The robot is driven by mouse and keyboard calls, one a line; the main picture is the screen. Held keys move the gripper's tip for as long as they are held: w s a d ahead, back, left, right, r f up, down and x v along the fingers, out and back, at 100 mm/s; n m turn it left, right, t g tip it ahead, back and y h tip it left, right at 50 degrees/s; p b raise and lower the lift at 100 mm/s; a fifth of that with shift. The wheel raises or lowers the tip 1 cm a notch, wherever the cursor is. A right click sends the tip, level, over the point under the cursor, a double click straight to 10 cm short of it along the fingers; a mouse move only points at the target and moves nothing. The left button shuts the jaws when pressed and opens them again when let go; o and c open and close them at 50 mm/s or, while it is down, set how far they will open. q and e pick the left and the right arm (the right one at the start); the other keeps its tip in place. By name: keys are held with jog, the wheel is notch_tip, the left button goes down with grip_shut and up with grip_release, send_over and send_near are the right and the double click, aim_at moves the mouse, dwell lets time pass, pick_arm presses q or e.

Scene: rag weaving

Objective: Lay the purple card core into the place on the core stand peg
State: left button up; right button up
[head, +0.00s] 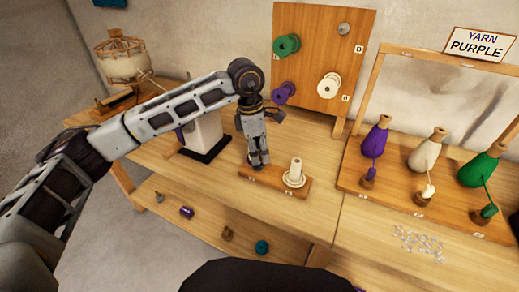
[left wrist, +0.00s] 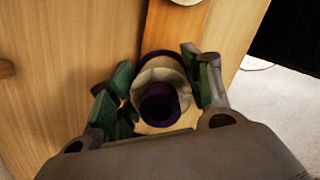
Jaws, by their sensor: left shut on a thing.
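My left gripper (head: 259,163) points down over the left end of the wooden core stand (head: 272,181). In the left wrist view its green-padded fingers (left wrist: 160,85) are closed around the purple card core (left wrist: 160,103), seen end-on with a dark hollow and a cream band. In the head view the gripper hides the core. The stand board also shows under it in the left wrist view (left wrist: 177,35). I cannot tell whether the core touches the stand or is around a peg. A cream core (head: 296,172) stands upright at the stand's right place. My right gripper is out of view.
A peg board (head: 318,50) with green, purple and cream spools stands behind. Purple, cream and green yarn cones (head: 376,142) stand in a rack at right, below a YARN PURPLE sign (head: 479,44). A white block on a black base (head: 205,147) stands left. Small parts lie on the lower shelf.

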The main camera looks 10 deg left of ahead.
pick_arm(q)
jog(key=shift+f+b, duration=1.15)
jog(key=shift+f, duration=0.35)
dwell(0.6)
jog(key=o, duration=1.2)
jog(key=shift+r, duration=0.1)
jog(key=shift+a+r+p, duration=0.2)
jog(key=shift+r+p, duration=0.6)
jog(key=shift+r, duration=0.65)
jog(key=shift+s+a+r, duration=0.1)
jog(key=shift+a+r, duration=0.2)
jog(key=shift+r, duration=1.65)
jog(key=shift+s+a+r, duration=0.1)
jog(key=shift+a+r, duration=0.15)
jog(key=shift+r, duration=1.75)
jog(key=shift+a+r, duration=0.3)
jog(key=shift+r, duration=1.65)
